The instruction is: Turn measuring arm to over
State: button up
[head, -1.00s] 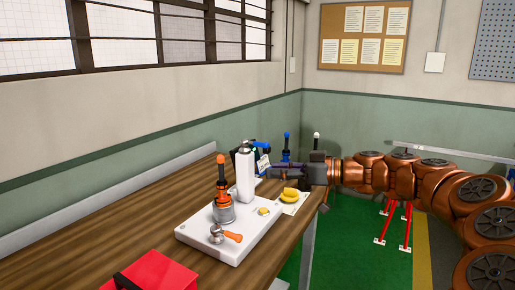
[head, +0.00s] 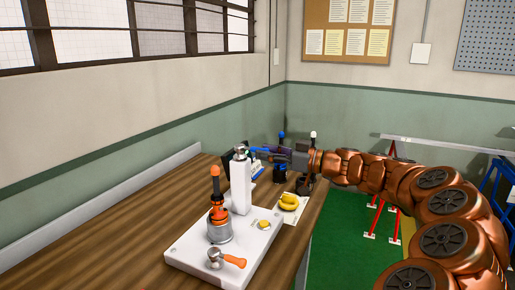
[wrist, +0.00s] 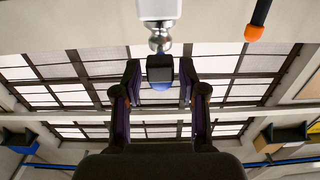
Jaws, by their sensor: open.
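A white post (head: 241,188) stands on a white base plate (head: 186,256). A silver joint (head: 240,151) tops the post. In the wrist view the post's end (wrist: 158,10) and the silver joint (wrist: 159,38) lead to a dark block with a blue tip, seemingly the measuring arm (wrist: 160,69). My gripper (wrist: 159,82) is open, with one finger on each side of this block in the picture. Gaps show between block and fingers; depth is hard to judge. In the head view my gripper (head: 262,153) reaches in from the right at post-top height.
On the plate stand an orange-handled clamp (head: 217,215), a small orange-handled tool (head: 228,261) and a yellow button (head: 264,224). Yellow fruit (head: 289,202) lies on paper beside it. Dark items and a blue-topped piece (head: 281,137) stand behind. The wooden table's left side (head: 150,215) is clear.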

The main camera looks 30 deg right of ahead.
jog(key=shift+x, duration=1.4)
grip_shut()
